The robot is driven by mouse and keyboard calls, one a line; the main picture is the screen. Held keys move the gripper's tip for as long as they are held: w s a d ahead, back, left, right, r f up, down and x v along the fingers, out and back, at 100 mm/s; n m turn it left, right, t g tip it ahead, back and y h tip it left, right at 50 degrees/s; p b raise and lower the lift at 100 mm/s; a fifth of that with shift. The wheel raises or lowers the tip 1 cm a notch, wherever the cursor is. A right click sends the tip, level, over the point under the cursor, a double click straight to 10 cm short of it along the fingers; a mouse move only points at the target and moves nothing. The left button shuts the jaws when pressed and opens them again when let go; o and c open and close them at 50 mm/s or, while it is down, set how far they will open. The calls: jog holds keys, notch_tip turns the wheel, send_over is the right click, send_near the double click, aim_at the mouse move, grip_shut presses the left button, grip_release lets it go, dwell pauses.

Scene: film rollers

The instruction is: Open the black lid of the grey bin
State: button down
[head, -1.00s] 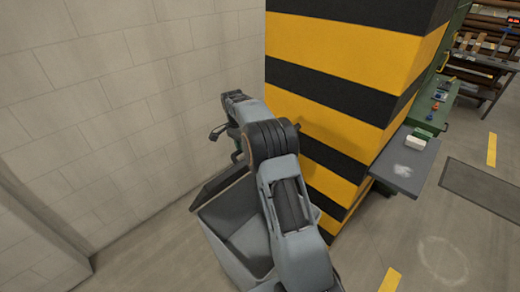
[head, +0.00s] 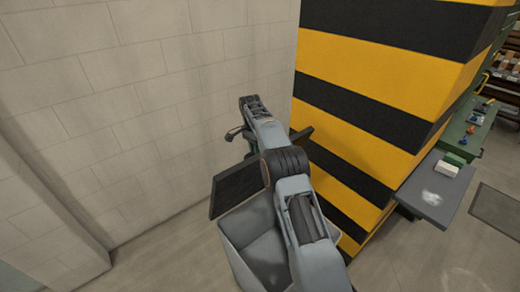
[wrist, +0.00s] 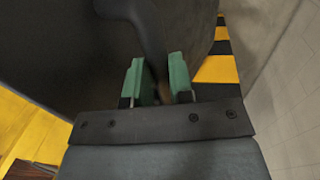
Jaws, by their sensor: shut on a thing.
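The grey bin (head: 250,250) stands by the wall beside the striped pillar, partly behind my arm. Its black lid (head: 237,188) is raised, standing steeply at the bin's back left, and the grey inside shows. In the wrist view the lid's dark face (wrist: 60,55) fills the upper left. My gripper (wrist: 157,82), with green fingertips, is shut on a dark curved bar (wrist: 148,30) that looks like the lid's handle.
A pale block wall (head: 120,110) rises behind and left of the bin. A yellow and black striped pillar (head: 380,110) stands close on the right of my arm. A grey shelf (head: 437,195) juts from beyond it. Floor at the lower left is clear.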

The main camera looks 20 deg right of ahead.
jog(key=shift+s+a+f, duration=0.1)
jog(key=shift+a+f, duration=0.1)
jog(key=shift+f, duration=0.4)
jog(key=c, duration=1.3)
grip_release()
jog(key=shift+a, duration=0.1)
jog(key=shift+c, duration=0.2)
jog(key=shift+o, duration=0.7)
jog(key=shift+w+f, duration=0.1)
jog(key=shift+w, duration=0.2)
jog(key=shift+o, duration=0.8)
jog(key=shift+s+d+r, duration=0.1)
jog(key=shift+d+r, duration=0.1)
jog(key=shift+r, duration=0.1)
jog(key=shift+r, duration=0.1)
